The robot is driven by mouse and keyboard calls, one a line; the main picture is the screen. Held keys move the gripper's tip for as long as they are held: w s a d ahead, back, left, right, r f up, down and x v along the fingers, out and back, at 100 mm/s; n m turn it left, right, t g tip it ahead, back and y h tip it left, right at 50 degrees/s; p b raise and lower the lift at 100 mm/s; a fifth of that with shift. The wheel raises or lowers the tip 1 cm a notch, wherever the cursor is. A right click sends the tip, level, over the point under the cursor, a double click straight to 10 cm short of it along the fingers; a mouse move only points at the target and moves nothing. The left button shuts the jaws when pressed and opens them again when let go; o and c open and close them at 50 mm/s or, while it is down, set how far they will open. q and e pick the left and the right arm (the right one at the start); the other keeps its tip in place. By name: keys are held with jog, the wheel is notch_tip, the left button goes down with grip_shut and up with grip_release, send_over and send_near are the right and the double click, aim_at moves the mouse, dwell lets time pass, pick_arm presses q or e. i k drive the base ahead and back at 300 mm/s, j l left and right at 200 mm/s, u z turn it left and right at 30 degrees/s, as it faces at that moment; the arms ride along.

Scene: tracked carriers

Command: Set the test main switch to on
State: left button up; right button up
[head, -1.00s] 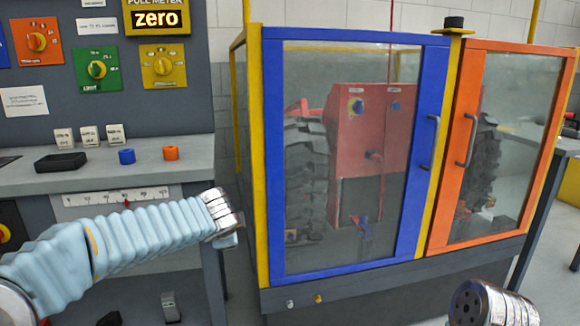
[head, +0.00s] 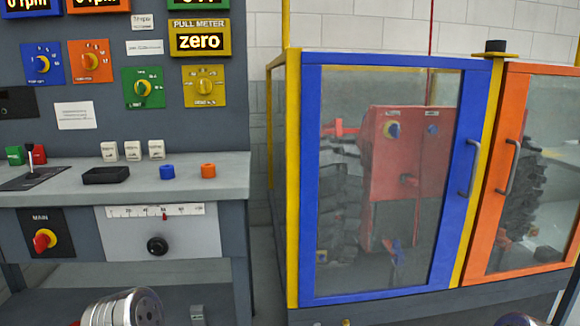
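The main switch (head: 44,240) is a red knob on a yellow disc, on a black plate labelled MAIN at the left of the bench front. Its red handle looks slanted; I cannot read its set position. A metal wrist part of my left arm shows at the bottom edge, below and right of the switch and apart from it in the picture. My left gripper's fingers are not visible. Only a sliver of my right arm shows at the bottom right, and its gripper is out of view.
The bench top (head: 225,180) holds a black tray (head: 105,175), a blue ring (head: 167,172) and an orange ring (head: 208,170). A black knob (head: 157,246) sits under a scale right of the switch. A blue-framed glass door (head: 311,190) encloses a red machine (head: 390,150).

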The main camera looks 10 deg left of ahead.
aim_at(41, 242)
jog(key=u, duration=1.7)
